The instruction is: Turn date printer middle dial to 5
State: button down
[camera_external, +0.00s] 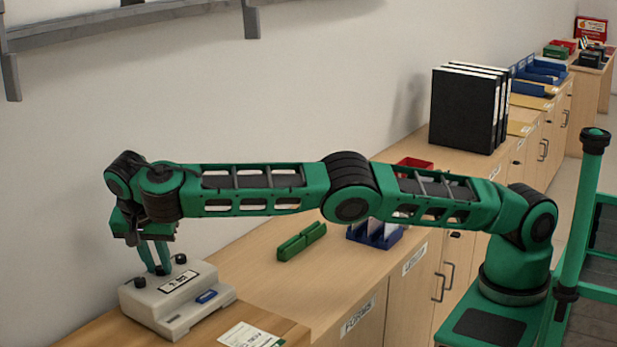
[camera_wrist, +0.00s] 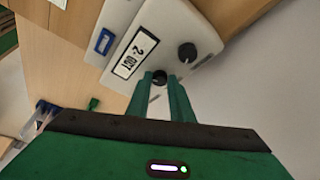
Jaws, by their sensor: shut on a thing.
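The date printer (camera_external: 172,312) is a pale grey box on the wooden counter at the lower left of the external view. It has a row of black dials, a white display strip and a blue patch on its front. In the wrist view its body (camera_wrist: 200,18) is at the top, with the strip (camera_wrist: 135,53) turned and hard to read. My gripper (camera_external: 161,268) points down with its green fingers shut on the middle dial (camera_wrist: 159,77). The fingers partly cover this dial. One outer dial (camera_wrist: 187,52) is uncovered beside it; the other is hidden in the wrist view.
A paper slip (camera_external: 248,336) lies right of the printer. A green holder (camera_external: 301,241) and a blue tray (camera_external: 375,235) stand further along the counter. Black binders (camera_external: 466,108) stand behind. The wall is close behind the printer. A shelf (camera_external: 130,20) is above left.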

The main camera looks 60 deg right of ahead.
jog(key=shift+w+r, duration=0.25)
jog(key=shift+w, duration=0.05)
jog(key=c, duration=1.6)
grip_release()
jog(key=shift+f, duration=0.1)
jog(key=shift+s, duration=0.1)
jog(key=shift+w+a+r, duration=0.1)
jog(key=shift+w+r, duration=0.05)
jog(key=shift+r, duration=0.8)
jog(key=shift+w+a+r, duration=0.1)
jog(key=shift+w+r, duration=0.05)
jog(key=shift+r, duration=0.75)
jog(key=s+a+r, duration=0.2)
jog(key=s, duration=0.1)
jog(key=s+a+r, duration=0.2)
jog(key=s, duration=0.1)
jog(key=s+a+r, duration=0.2)
jog(key=s+r, duration=0.1)
jog(key=s, duration=0.1)
jog(key=shift+r, duration=0.1)
